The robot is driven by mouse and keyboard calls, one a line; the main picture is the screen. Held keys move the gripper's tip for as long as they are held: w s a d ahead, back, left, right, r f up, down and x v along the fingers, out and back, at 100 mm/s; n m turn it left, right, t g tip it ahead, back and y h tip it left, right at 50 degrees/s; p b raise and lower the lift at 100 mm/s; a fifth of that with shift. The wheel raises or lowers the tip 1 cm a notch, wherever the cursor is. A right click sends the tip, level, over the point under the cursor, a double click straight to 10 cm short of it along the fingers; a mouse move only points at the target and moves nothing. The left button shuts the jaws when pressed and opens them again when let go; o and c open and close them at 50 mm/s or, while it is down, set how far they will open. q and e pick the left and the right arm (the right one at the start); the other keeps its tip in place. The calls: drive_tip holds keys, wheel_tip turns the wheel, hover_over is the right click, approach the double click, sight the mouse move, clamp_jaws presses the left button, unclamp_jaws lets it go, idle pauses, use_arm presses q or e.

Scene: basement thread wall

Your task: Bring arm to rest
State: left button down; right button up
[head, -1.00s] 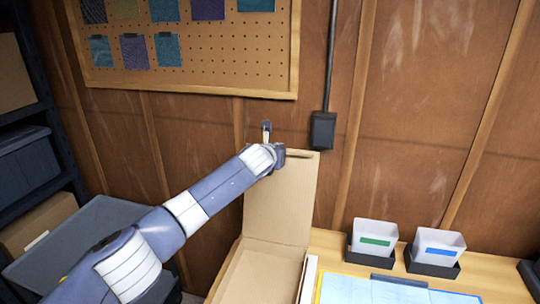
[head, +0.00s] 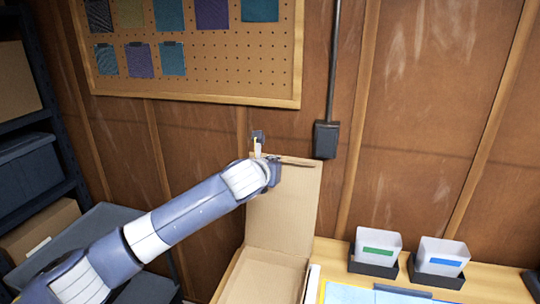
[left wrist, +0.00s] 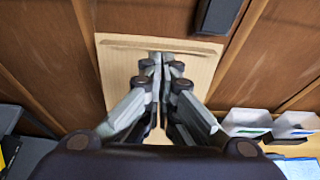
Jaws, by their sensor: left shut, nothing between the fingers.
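My left arm reaches in from the lower left in the head view. Its gripper (head: 258,140) is at the top left of an open cardboard box's raised lid (head: 283,205). In the left wrist view my left gripper (left wrist: 161,62) has its fingers together, with nothing between them. The lid (left wrist: 118,72) shows behind the fingers there. In the head view the wrist covers the lid's upper left corner; I cannot tell whether it touches. My right gripper is not in view.
The box's open base (head: 265,280) lies on the wooden bench (head: 330,250). Two white bins, one green-labelled (head: 378,240) and one blue-labelled (head: 442,252), stand at right. A pegboard (head: 220,70) with fabric swatches and a dark wall box (head: 326,140) are behind. Dark shelving (head: 60,120) stands at left.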

use_arm(q)
drive_tip(key=s+a+f+n+g, duration=0.3)
drive_tip(key=s+f+n+g, duration=0.1)
drive_tip(key=s+f+n, duration=1.4)
drive_tip(key=s+a+f+n+g+y, duration=0.1)
drive_tip(key=s+a+f+n+g, duration=0.1)
drive_tip(key=s+a+f+n, duration=0.6)
drive_tip(key=s+a+f+n+g+y, duration=0.15)
drive_tip(key=s+a+n, duration=0.4)
drive_tip(key=s, duration=0.65)
drive_tip(key=s+a+f+n+g+y, duration=0.2)
drive_tip(key=s+a+f+n, duration=0.35)
drive_tip(key=s+a, duration=0.35)
drive_tip(key=s+d+f+g+b, duration=0.1)
drive_tip(key=s+f+b, duration=0.2)
drive_tip(key=f, duration=2.7)
drive_tip(key=s+a+f+g+b, duration=0.1)
drive_tip(key=s+a+f+b, duration=0.1)
drive_tip(key=s+f, duration=1.4)
drive_tip(key=shift+s+a+f+b, duration=0.4)
drive_tip(key=shift+f+b, duration=0.1)
drive_tip(key=shift+f, duration=0.3)
